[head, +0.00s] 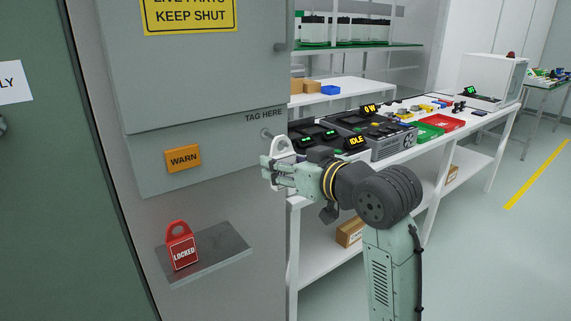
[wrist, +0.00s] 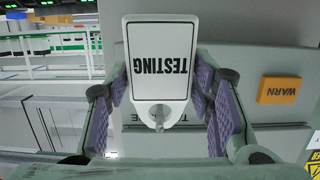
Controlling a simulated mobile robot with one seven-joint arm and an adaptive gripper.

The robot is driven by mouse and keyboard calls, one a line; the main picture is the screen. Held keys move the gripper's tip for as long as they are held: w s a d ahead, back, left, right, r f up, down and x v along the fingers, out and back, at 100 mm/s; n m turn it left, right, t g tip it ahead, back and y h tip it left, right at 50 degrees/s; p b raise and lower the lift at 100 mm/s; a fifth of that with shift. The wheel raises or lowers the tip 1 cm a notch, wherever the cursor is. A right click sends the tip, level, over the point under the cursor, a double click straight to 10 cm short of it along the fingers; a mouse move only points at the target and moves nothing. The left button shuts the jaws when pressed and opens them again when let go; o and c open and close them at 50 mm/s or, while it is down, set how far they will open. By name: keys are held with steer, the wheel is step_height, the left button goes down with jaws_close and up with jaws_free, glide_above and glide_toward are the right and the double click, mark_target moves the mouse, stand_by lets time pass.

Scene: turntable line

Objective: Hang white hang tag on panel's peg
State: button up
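The white hang tag (wrist: 160,58) reads TESTING, upside down in the wrist view, with its holed end towards the bottom of that picture. My gripper (head: 276,170) is shut on the tag's side edges, with a purple pad on each side in the wrist view (wrist: 162,84). In the head view the tag's holed top (head: 283,147) stands above my fingers; its lower part is hidden. The panel's peg (head: 266,133) sticks out below TAG HERE, just left of the tag. In the wrist view the peg shows in line with the hole; I cannot tell whether it passes through.
A red LOCKED tag (head: 182,247) stands on a small grey shelf (head: 222,256) below the panel. An orange WARN plate (head: 183,158) is fixed on the panel. A white workbench (head: 480,127) with trays and devices stands right, behind my arm.

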steer(key=o, duration=0.4)
steer(key=shift+c, duration=0.2)
